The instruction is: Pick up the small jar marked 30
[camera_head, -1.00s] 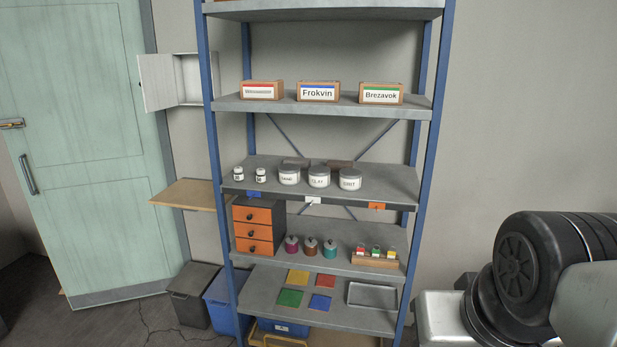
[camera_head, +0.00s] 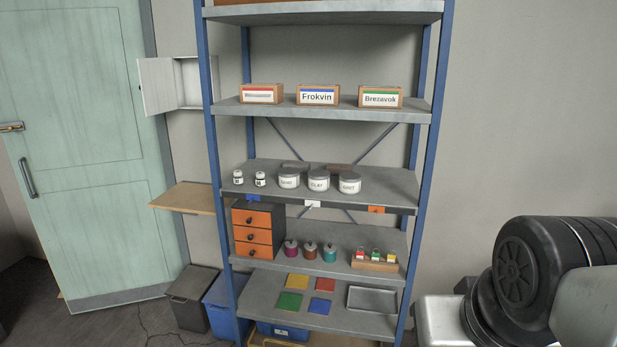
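Two small white jars with dark marks stand at the left end of the middle shelf: the left small jar (camera_head: 238,177) and the right small jar (camera_head: 260,179). Their marks are too small to read, so I cannot tell which one is marked 30. Three larger white jars stand to their right: one (camera_head: 289,178), a middle one (camera_head: 318,181) and a right one (camera_head: 349,184). All stand upright on the shelf (camera_head: 392,189). My gripper is not in view; only dark, rounded parts of my arm show at the lower right, well away from the jars.
Labelled boxes (camera_head: 318,96) stand on the shelf above. Below are an orange drawer unit (camera_head: 253,235), several small bottles, a rack of coloured items (camera_head: 375,261) and a tray (camera_head: 374,299). Blue posts (camera_head: 425,170) flank the shelves. A wooden side board (camera_head: 188,197) juts out at left.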

